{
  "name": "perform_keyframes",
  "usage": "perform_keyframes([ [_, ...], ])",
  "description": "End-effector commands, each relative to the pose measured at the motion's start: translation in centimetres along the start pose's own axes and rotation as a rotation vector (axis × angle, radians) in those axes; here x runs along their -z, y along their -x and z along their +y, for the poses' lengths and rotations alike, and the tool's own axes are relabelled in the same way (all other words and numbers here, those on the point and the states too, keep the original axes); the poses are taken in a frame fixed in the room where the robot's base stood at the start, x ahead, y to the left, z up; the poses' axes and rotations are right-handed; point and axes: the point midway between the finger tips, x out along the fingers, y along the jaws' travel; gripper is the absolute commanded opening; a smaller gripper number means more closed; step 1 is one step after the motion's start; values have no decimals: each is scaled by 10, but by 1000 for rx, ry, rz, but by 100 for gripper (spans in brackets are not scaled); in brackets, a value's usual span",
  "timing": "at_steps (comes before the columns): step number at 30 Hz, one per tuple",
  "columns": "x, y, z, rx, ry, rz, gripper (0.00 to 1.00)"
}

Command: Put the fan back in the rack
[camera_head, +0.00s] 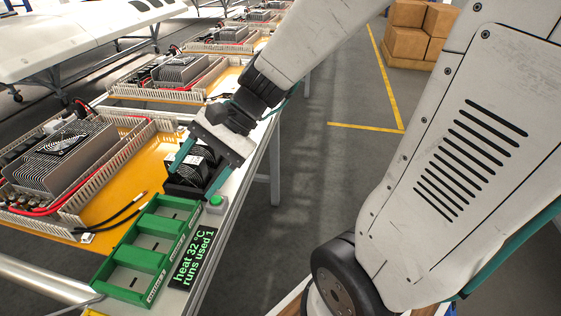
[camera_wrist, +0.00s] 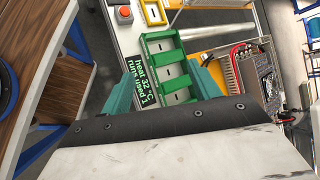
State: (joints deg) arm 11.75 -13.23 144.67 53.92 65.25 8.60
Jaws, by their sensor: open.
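The fan (camera_head: 188,178), a dark boxy unit, stands on the bench just beyond the green rack in the head view. The green rack (camera_head: 148,236) has several open compartments that look empty; it also shows in the wrist view (camera_wrist: 165,58) beyond my fingers. My gripper (camera_head: 200,170) has teal fingers on either side of the fan and is open. I cannot tell whether either finger touches it. My gripper's fingers show apart in the wrist view (camera_wrist: 162,82), where I cannot make out the fan. My wrist hides part of the fan's top.
A black display (camera_head: 194,256) reads heat 32 °C, runs used 1. A green button (camera_head: 215,201) sits by the fan; a red button (camera_wrist: 124,14) shows in the wrist view. Left is an orange-floored tray (camera_head: 113,190) with a heatsink and cables (camera_head: 125,211). The aisle is clear.

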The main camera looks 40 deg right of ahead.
Motion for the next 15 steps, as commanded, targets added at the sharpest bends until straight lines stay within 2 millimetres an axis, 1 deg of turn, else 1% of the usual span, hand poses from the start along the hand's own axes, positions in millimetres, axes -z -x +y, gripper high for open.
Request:
perform_keyframes([
  [1, -19, 8, 13, -90, 141, 31, 62],
  [3, -35, 21, 35, -226, 321, 79, 62],
  [5, -44, 35, 52, -339, 461, 125, 62],
  [6, -47, 45, 63, -410, 544, 159, 62],
  [10, -52, 78, 88, -605, 752, 260, 62],
  [12, -52, 91, 96, -679, 822, 303, 62],
  [15, -52, 104, 102, -744, 878, 343, 62],
])
